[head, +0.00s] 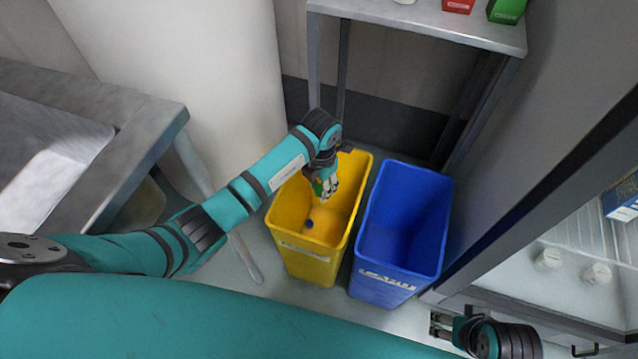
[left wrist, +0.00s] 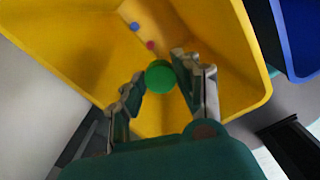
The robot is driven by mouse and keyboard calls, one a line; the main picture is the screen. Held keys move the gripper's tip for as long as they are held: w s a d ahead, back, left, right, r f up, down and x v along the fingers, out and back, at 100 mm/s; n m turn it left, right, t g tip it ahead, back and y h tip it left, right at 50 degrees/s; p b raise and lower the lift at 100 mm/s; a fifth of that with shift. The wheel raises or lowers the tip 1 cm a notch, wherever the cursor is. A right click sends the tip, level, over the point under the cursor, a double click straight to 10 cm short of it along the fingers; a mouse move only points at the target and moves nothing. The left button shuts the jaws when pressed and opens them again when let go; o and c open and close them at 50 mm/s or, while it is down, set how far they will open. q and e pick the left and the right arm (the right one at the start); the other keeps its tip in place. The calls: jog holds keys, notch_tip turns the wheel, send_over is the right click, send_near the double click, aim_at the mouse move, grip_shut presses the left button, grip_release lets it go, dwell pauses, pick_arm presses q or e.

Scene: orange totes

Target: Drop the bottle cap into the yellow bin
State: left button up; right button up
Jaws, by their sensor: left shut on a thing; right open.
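A round green bottle cap (left wrist: 160,76) sits between the fingertips of my left gripper (left wrist: 156,84) in the left wrist view. The gripper is shut on it. In the head view my left gripper (head: 327,188) is over the opening of the yellow bin (head: 307,268), and a bit of green (head: 317,188) shows at the fingers. The yellow bin also fills much of the left wrist view (left wrist: 70,45). My right gripper (head: 440,325) is open and empty at the lower right, away from the bins.
A small blue cap (left wrist: 134,27) and a red one (left wrist: 150,45) lie inside the yellow bin. An empty-looking blue bin (head: 400,262) stands close at its right. A metal table (head: 430,22) is behind, and a grey table (head: 130,150) is at left.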

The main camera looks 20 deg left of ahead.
pick_arm(q)
jog(key=o, duration=0.7)
jog(key=shift+o, duration=0.2)
